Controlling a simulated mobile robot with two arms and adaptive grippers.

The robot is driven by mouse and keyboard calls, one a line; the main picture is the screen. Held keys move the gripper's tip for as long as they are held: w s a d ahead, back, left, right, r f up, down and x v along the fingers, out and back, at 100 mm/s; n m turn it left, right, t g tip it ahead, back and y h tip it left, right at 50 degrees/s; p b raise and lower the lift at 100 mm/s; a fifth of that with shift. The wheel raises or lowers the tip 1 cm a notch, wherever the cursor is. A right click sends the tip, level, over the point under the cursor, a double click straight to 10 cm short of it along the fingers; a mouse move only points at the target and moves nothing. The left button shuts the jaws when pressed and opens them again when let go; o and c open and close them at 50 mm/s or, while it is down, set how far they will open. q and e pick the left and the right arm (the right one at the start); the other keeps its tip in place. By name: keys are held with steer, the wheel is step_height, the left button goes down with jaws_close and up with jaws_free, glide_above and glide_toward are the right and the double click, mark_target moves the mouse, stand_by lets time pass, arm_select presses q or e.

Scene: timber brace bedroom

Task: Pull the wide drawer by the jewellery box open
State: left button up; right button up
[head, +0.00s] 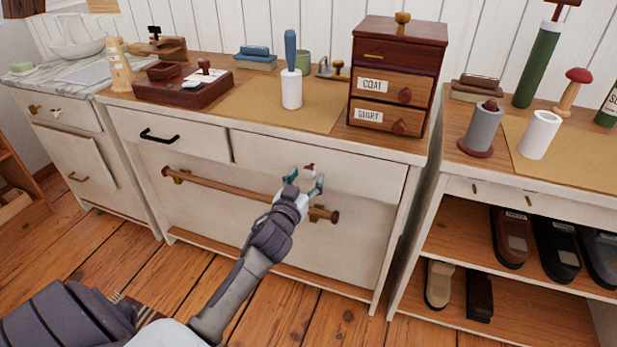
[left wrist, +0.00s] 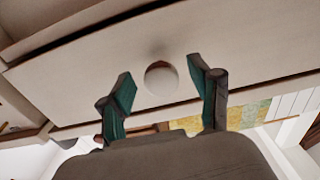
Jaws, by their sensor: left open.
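The wide drawer (head: 260,150) is a pale front in the middle cabinet, below a small wooden chest (head: 398,55) with drawers labelled COAT and SHIRT, which looks like the jewellery box. The drawer looks shut. Its small round knob (head: 309,168) shows a reddish tip. My left gripper (head: 305,179) is open in front of the knob. In the left wrist view, the knob (left wrist: 161,78) shows between the two green fingers of the left gripper (left wrist: 160,82), with gaps on both sides. My right gripper is not in view.
A wooden rail (head: 240,192) runs across the cabinet below the drawer. A narrower drawer (head: 165,136) with a black handle is to the left. The right-hand bench (head: 460,183) has shoes on its shelves. Open plank floor (head: 150,270) lies in front.

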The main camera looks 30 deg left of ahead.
arm_select(q)
steer(key=shift+x, duration=0.85)
steer(key=shift+c, duration=0.2)
jaws_close()
